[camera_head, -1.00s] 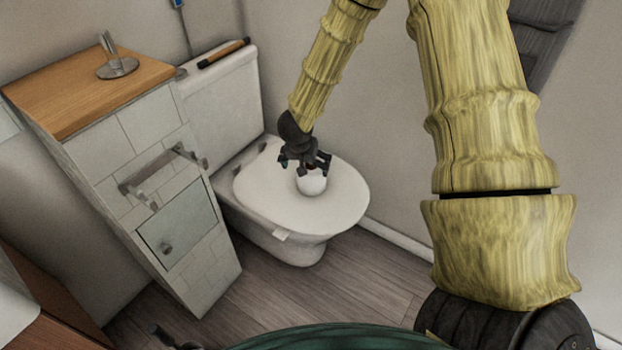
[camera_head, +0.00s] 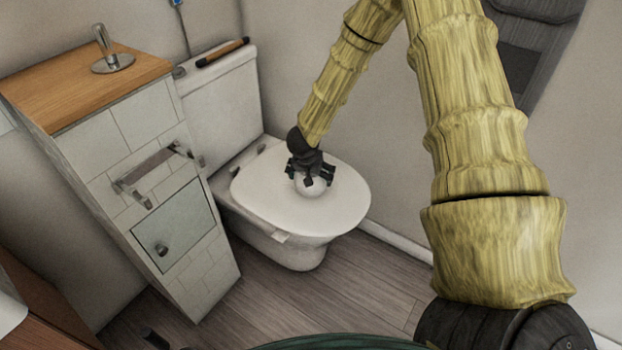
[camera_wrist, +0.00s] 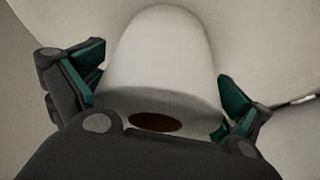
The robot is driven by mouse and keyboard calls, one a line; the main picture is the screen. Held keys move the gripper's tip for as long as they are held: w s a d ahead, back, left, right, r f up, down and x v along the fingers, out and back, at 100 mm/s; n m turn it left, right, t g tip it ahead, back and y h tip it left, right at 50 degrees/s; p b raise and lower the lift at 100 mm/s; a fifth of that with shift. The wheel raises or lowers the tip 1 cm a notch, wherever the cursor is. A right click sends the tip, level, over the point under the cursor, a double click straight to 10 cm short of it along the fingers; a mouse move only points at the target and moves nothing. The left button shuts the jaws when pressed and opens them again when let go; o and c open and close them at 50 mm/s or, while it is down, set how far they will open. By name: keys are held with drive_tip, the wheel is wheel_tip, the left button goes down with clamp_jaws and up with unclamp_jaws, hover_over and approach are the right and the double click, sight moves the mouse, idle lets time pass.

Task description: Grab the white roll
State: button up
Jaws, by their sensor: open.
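The white roll (camera_head: 311,187) stands on the closed toilet lid (camera_head: 268,208) in the head view. My gripper (camera_head: 313,176) is directly over it and hides its upper part. In the wrist view the roll (camera_wrist: 165,65) fills the middle, with the dark hole of its core at its near end. My gripper (camera_wrist: 160,85) is open there, with one green-padded finger on each side of the roll. A gap shows between the left finger and the roll. The right fingertip is close to the roll's side, and I cannot tell whether it touches.
A toilet cistern (camera_head: 221,100) with a dark and orange stick-like object (camera_head: 223,53) on top stands behind the lid. A tiled cabinet (camera_head: 150,190) with a metal rail (camera_head: 150,172) is at the left. The lid around the roll is clear.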

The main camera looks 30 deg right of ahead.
drive_tip(key=shift+c, duration=0.2)
drive_tip(key=c, duration=0.9)
drive_tip(key=shift+r, duration=0.1)
